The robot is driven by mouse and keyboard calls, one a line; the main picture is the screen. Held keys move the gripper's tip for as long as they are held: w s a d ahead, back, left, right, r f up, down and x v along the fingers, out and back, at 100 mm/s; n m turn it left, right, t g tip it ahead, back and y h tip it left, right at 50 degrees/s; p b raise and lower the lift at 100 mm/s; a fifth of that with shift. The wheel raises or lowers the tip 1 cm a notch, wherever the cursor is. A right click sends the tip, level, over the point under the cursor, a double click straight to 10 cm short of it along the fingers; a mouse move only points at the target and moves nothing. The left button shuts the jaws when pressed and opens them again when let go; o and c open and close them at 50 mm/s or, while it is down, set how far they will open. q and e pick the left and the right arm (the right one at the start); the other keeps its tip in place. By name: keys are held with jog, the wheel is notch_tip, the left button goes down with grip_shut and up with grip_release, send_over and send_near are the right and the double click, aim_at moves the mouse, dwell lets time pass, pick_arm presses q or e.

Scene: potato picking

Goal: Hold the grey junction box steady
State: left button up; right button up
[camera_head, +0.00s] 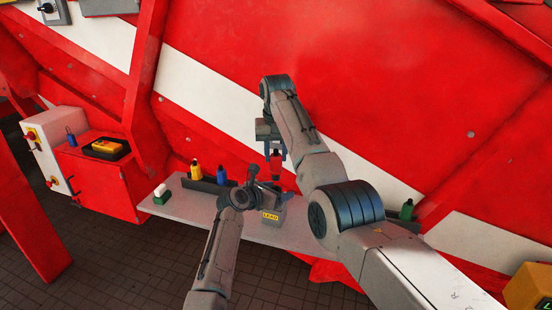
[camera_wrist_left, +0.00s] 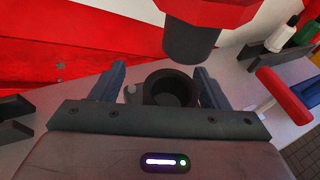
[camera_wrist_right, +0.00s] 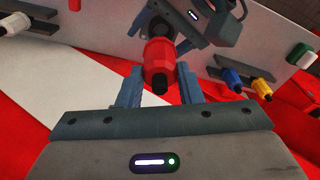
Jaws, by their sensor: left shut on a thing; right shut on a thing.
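The grey junction box (camera_head: 270,216), with a yellow label reading LEAD, is on the grey shelf (camera_head: 180,206) in the head view. My left gripper (camera_head: 249,188) is shut on it. In the left wrist view its round dark socket (camera_wrist_left: 170,88) lies between the fingers. My right gripper (camera_head: 273,148) is shut on a red connector (camera_head: 276,160) above the box. In the right wrist view the connector (camera_wrist_right: 159,62) sits between the fingers. In the left wrist view its dark end hangs over the socket, seemingly apart from it. My left gripper hides part of the box.
A white-and-green object (camera_head: 161,193) is at the shelf's left end. A green bottle (camera_head: 406,209) stands right. The red sloping wall (camera_head: 220,50) rises behind.

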pick_arm(q)
jog(key=shift+s+a+f, duration=0.1)
jog(key=shift+s+f, duration=0.05)
jog(key=shift+f, duration=0.4)
pick_arm(e)
jog(key=shift+r, duration=2.35)
pick_arm(q)
jog(key=o, duration=1.3)
jog(key=shift+o, duration=1.1)
jog(key=shift+w+r, duration=0.2)
pick_arm(e)
jog(key=shift+w+f, duration=0.1)
jog(key=shift+w, duration=0.05)
pick_arm(q)
jog(key=v, duration=0.8)
jog(key=shift+r, duration=0.2)
jog(key=shift+w, duration=0.1)
jog(key=shift+f, duration=0.1)
